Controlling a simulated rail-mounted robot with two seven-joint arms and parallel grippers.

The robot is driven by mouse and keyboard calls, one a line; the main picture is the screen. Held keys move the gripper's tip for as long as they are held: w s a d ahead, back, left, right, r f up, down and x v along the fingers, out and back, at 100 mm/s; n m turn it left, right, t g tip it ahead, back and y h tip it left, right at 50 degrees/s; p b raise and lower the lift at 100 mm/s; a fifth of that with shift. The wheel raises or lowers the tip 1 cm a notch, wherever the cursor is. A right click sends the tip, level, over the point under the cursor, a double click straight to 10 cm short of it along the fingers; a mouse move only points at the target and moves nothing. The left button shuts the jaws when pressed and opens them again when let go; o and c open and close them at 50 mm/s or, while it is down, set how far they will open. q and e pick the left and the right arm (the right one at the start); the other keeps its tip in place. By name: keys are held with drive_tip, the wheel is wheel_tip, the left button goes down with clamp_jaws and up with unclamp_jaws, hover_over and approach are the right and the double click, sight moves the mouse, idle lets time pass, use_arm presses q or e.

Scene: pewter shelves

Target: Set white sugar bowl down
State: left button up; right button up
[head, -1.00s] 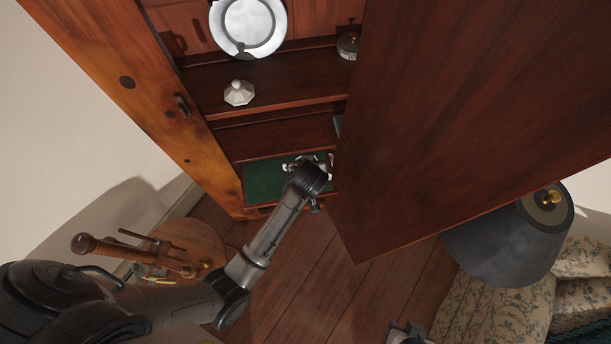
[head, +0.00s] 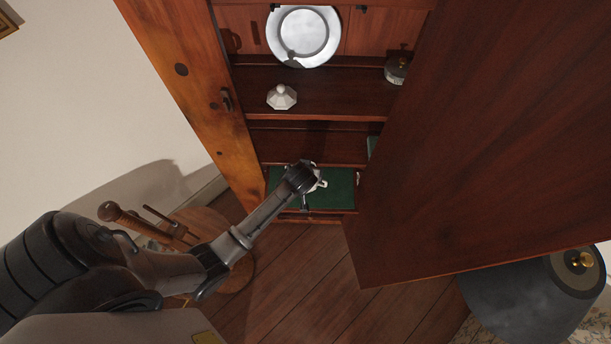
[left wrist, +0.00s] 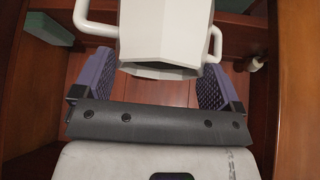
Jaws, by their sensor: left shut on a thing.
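The white sugar bowl (left wrist: 163,35) fills the top of the left wrist view, with faceted sides and a handle on each side. My left gripper (left wrist: 158,85) is shut on it, with a purple padded finger at either side. In the head view the gripper (head: 308,178) is at the cabinet's lowest visible level, over a green-lined surface (head: 342,190). Only a white edge of the bowl (head: 321,184) shows past the wrist there. I cannot tell whether the bowl touches anything beneath it. My right gripper is not in view.
A white faceted lid-like piece (head: 282,98) sits on the shelf (head: 335,95) above. The open cabinet door (head: 480,150) blocks the right side.

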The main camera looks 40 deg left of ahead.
use_arm(q)
wheel_tip(320, 180, down, 4)
drive_tip(key=shift+r, duration=0.2)
drive_tip(key=shift+f, duration=0.1)
drive_tip(key=shift+f, duration=0.1)
drive_tip(key=o, duration=1.2)
drive_tip(key=shift+f, duration=0.1)
drive_tip(key=shift+c, duration=0.2)
drive_tip(key=shift+r, duration=0.3)
drive_tip(key=p+v, duration=0.1)
drive_tip(key=v, duration=1.1)
drive_tip(key=s+d+r+m+h, duration=0.1)
drive_tip(key=s+r+m, duration=0.1)
drive_tip(key=s, duration=0.4)
drive_tip(key=s+d+r+m+g+h, duration=0.1)
drive_tip(key=s+d+r+m, duration=0.1)
drive_tip(key=s+m, duration=0.2)
drive_tip(key=s+d+r+m+h, duration=0.1)
drive_tip(key=s+d+r+m, duration=0.1)
drive_tip(key=s, duration=0.8)
drive_tip(key=shift+m+g+h, duration=0.4)
